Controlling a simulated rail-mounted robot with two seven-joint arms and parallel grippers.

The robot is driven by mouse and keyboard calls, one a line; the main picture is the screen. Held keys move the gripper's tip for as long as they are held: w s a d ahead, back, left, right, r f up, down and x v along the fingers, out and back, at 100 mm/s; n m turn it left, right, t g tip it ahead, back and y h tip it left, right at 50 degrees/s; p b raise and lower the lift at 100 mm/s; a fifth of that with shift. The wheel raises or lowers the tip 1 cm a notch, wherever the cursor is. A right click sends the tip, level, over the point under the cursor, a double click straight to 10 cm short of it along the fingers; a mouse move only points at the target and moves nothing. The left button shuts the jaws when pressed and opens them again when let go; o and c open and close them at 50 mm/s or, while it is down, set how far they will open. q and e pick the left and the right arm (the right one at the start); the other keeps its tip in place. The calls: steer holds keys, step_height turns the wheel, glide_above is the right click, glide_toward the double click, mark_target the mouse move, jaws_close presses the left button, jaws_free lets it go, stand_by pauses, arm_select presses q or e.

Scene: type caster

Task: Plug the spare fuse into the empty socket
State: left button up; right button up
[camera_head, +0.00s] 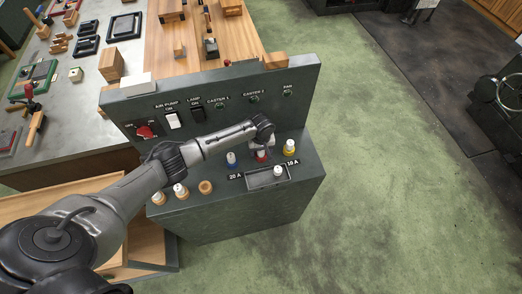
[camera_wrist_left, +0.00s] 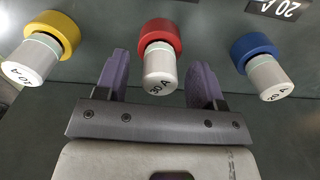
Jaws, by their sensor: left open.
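My left gripper (camera_head: 263,143) is open over the red socket (camera_head: 262,158). In the left wrist view its purple fingers (camera_wrist_left: 160,75) stand on either side of the white fuse (camera_wrist_left: 160,75) in the red socket (camera_wrist_left: 160,35), with gaps visible. A blue socket (camera_wrist_left: 254,48) and a yellow socket (camera_wrist_left: 53,30) beside it each hold a white fuse. In the head view, a white fuse (camera_head: 278,171) stands in the shallow tray (camera_head: 258,181) in front. A tan socket (camera_head: 205,187) to the left looks empty. My right gripper is out of view.
Two more tan sockets with white fuses, one here (camera_head: 180,191), stand at the left of the console. The upright panel (camera_head: 225,85) with switches and a red knob (camera_head: 145,131) rises behind. A cluttered workbench (camera_head: 70,135) lies beyond; green floor is clear at right.

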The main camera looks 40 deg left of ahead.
arm_select(q)
step_height(320, 180, up, 13)
steer(key=shift+f+p, duration=0.15)
steer(key=shift+p, duration=0.15)
stand_by(0.6)
